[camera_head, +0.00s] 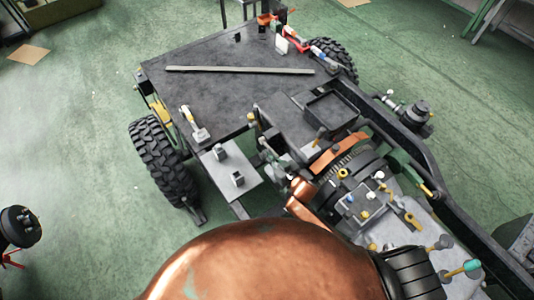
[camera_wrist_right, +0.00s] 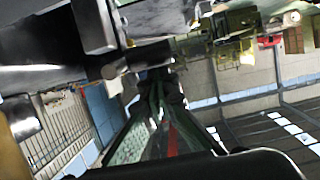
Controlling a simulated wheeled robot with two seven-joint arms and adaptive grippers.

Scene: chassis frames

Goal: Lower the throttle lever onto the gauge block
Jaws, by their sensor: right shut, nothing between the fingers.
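I cannot tell which is the gauge block. My right gripper (camera_head: 277,163) is small and partly hidden among chassis parts, right of the plate. It is shut and empty, apart from the lever. My left gripper is not in view.
A long grey bar (camera_head: 240,70) lies across the deck. An open dark tray (camera_head: 330,108) is right of it. Yellow-capped fittings crowd the engine area (camera_head: 372,205). Tyres flank the deck, one at left (camera_head: 163,160). My copper-coloured arm covers the lower middle.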

